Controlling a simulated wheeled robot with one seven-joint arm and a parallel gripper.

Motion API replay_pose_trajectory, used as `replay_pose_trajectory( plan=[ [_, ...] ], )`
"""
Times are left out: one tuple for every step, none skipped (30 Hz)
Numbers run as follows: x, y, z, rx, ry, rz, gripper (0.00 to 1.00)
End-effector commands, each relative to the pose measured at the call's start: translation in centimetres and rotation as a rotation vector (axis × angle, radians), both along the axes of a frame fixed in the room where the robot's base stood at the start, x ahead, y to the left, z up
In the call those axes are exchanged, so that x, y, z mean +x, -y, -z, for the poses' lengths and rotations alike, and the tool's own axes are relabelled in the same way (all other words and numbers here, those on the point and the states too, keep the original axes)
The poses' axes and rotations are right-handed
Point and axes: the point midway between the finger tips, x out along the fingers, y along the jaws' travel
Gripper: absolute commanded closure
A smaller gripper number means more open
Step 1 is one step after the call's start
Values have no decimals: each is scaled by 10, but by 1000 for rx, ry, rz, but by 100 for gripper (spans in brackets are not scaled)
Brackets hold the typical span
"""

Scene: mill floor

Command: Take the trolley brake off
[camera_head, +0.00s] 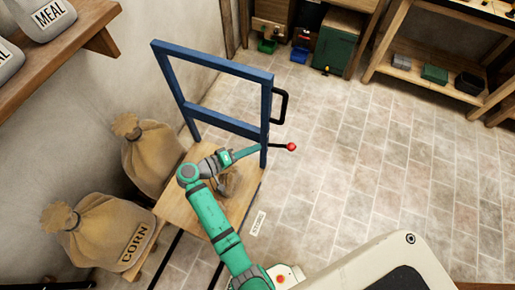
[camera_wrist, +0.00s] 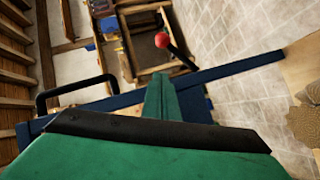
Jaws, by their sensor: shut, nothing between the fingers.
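The trolley has a blue upright frame (camera_head: 215,62) and a wooden deck (camera_head: 240,195). A black brake lever with a red knob (camera_head: 291,147) sticks out to the right of the frame's right post. The red knob (camera_wrist: 161,40) also shows in the wrist view, with its dark lever running down to the right behind the blue bar (camera_wrist: 240,68). My gripper (camera_head: 257,150) is shut and empty, close to the right post near the lever's base. In the wrist view, my gripper (camera_wrist: 161,80) points toward the lever, below the knob. I cannot tell whether it touches the lever.
A black handle (camera_head: 281,106) juts from the right post above the lever. Sacks (camera_head: 105,232) stand left. A workbench (camera_head: 440,85) and green cabinet (camera_head: 338,45) stand behind. Floor at right is clear.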

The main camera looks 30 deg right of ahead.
Motion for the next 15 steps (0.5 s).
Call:
replay_pose_trajectory(
  plan=[
    [0, 9, 3, 1, -1, 5, 100],
    [0, 15, 4, 0, -1, 4, 100],
    [1, 22, 6, 0, -1, 4, 100],
    [1, 27, 7, 0, -1, 4, 100],
    [2, 33, 8, 1, -1, 5, 100],
    [3, 40, 10, 0, -1, 4, 100],
    [3, 45, 12, 0, -1, 4, 100],
    [4, 51, 13, 1, -1, 4, 100],
    [4, 58, 15, 2, -1, 5, 100],
    [5, 64, 17, 1, -1, 4, 100],
    [5, 69, 18, 1, -1, 4, 100],
    [6, 75, 20, 1, -1, 3, 100],
    [6, 80, 21, 2, -1, 2, 100],
    [1, 83, 24, 1, -2, 3, 100],
    [-3, 86, 26, 1, -1, 3, 100]
  ],
)
